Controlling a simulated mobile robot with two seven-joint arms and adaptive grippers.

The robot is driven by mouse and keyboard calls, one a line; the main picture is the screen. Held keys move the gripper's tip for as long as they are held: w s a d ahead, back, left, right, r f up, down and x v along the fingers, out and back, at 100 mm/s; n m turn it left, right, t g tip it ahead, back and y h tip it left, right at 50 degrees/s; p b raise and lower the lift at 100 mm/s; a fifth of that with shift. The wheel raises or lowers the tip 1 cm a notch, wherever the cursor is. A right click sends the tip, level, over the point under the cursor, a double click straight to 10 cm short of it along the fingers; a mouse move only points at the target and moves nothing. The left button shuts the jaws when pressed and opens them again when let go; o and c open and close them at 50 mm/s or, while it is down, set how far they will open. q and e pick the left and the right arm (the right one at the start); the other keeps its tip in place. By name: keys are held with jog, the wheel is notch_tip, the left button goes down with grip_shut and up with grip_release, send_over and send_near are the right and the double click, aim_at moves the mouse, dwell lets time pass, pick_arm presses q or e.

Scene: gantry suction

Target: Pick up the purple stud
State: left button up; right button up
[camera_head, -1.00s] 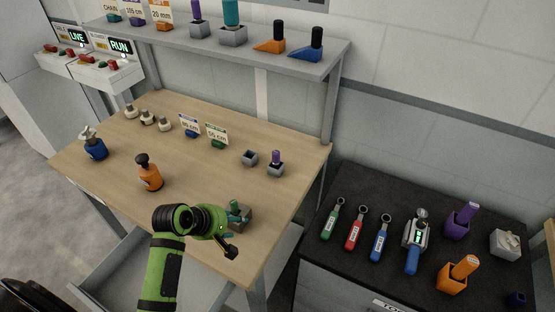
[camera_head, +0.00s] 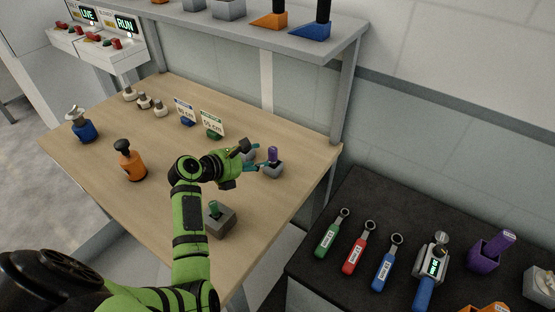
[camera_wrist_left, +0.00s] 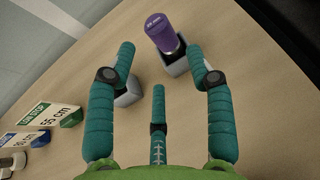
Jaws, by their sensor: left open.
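The purple stud (camera_head: 273,154) stands upright in a small grey block (camera_head: 271,170) near the right edge of the wooden table. In the left wrist view the purple stud (camera_wrist_left: 160,31) sits in its grey holder, ahead of the fingers and toward the right one. My left gripper (camera_head: 252,157) is open and empty, just left of the stud. In the left wrist view its teal fingers (camera_wrist_left: 162,68) are spread apart. A right gripper does not show.
A second grey block (camera_wrist_left: 128,92) lies close to the left finger. A grey block with a green stud (camera_head: 215,214) stands near the table front. A shelf (camera_head: 270,32) overhangs the back.

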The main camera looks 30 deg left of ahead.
aim_at(273, 160)
pick_arm(q)
jog(key=w, duration=0.1)
jog(key=w+d+p, duration=0.1)
jog(key=shift+w+f, duration=0.2)
jog(key=shift+w, duration=0.15)
jog(key=shift+x, duration=1.05)
jog(key=shift+w+f, duration=0.1)
jog(key=shift+f, duration=0.15)
jog(key=c, duration=0.9)
jog(key=shift+c, duration=0.6)
jog(key=shift+r, duration=0.15)
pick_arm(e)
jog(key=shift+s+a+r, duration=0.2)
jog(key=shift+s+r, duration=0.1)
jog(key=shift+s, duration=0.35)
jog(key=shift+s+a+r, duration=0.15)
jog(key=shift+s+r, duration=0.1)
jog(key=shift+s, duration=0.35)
